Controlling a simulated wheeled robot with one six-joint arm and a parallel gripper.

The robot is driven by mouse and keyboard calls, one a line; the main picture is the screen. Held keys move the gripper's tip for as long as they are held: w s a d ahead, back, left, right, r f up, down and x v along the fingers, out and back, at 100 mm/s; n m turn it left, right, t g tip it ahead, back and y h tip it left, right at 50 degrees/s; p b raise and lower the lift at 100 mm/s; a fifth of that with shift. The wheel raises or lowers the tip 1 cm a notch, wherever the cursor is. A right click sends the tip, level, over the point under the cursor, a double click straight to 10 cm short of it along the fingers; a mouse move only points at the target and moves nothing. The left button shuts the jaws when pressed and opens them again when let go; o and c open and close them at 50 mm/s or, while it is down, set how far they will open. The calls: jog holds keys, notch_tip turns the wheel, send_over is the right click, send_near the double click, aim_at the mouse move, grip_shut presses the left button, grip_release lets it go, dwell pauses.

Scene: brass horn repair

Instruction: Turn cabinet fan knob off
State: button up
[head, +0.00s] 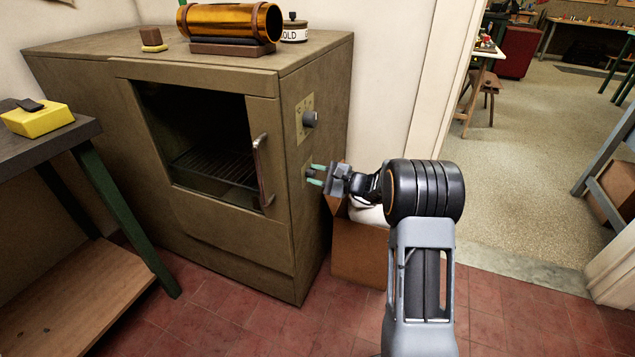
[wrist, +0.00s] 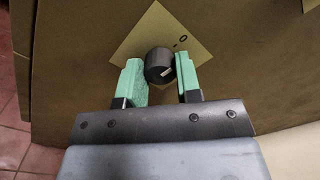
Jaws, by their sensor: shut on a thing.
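The brown cabinet (head: 160,85) has two dark knobs on its right side, an upper knob (head: 310,119) on a yellowish plate and a lower knob (head: 309,173). My gripper (head: 317,174) is at the lower knob, with its green fingers on either side. In the wrist view my gripper (wrist: 159,64) is shut on this round, dark grey knob (wrist: 158,64). A small pale mark shows on the knob's face, toward its lower right. The pale plate (wrist: 160,22) behind it bears a dash and a "0" above right of the knob. I cannot read which knob is the fan's.
A cardboard box (head: 360,255) stands on the floor beside the cabinet, below my gripper. A handle (head: 262,170) sticks out from the cabinet's glazed front. A brass tube (head: 230,22) lies on top. A dark-topped bench (head: 40,145) stands at left. A doorway opens at right.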

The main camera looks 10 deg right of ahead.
jog(key=shift+s+a+n+b, duration=0.1)
jog(key=shift+a+n+b, duration=0.05)
jog(key=shift+n+b, duration=0.3)
dwell(0.3)
jog(key=o, duration=0.9)
jog(key=p+v, duration=0.3)
jog(key=v, duration=1.1)
